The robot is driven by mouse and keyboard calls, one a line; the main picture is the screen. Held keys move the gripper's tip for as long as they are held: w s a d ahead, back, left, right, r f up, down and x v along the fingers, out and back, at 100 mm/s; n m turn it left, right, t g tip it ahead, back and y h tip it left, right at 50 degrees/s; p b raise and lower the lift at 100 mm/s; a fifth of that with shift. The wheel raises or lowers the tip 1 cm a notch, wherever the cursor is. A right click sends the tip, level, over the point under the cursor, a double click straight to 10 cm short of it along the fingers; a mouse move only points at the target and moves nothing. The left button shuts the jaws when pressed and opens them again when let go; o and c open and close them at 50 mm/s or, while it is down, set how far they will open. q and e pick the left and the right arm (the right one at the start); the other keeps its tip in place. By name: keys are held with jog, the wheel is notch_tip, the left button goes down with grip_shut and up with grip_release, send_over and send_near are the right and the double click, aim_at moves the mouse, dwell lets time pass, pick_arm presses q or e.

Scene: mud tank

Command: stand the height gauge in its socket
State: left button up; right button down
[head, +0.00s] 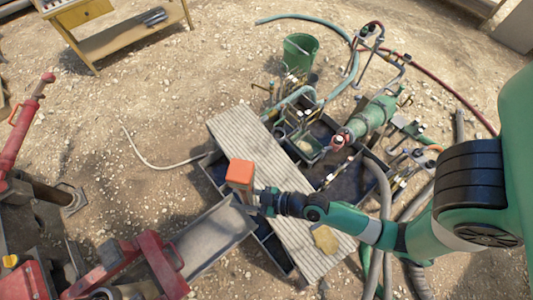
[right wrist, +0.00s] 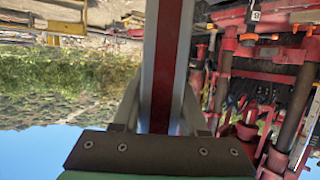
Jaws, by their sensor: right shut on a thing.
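My right gripper (head: 257,196), on the green arm from the right, is shut on a post with an orange top (head: 241,168) and tan side, which I take for the height gauge. The gauge is seen steeply from above, over the edge of the ribbed boards. In the right wrist view it is a long pale bar with a dark red stripe (right wrist: 163,65), between the two fingers of the gripper (right wrist: 160,112). Its lower end is hidden in the head view, and I cannot make out the socket. My left gripper is not in view.
Ribbed boards (head: 237,128) lie across dark tanks. A grey chute (head: 213,243) and red machinery (head: 150,262) stand at the lower left. Green pump (head: 372,115), hoses and a green bucket (head: 300,50) crowd the upper right. Open gravel lies at the upper left.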

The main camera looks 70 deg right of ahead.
aim_at(247, 203)
jog(key=s+d+f+m+h+b, duration=0.2)
jog(key=d+f+b, duration=0.4)
jog(key=f+b, duration=0.3)
jog(key=s+d+f+m+g+h+b, duration=0.1)
jog(key=s+d+f+m+h+b, duration=0.2)
jog(key=s+d+f+b, duration=0.4)
jog(key=s+d+f+m+h+b, duration=0.2)
jog(key=s+d+f+h+b, duration=0.2)
jog(key=f+b, duration=0.9)
jog(key=s+d+b, duration=0.1)
jog(key=d+b, duration=0.1)
jog(key=b, duration=0.6)
jog(key=shift+s+d+m+g, duration=0.15)
jog(key=shift+d+m+g, duration=0.15)
jog(key=shift+d+g, duration=0.1)
jog(key=shift+f, duration=0.1)
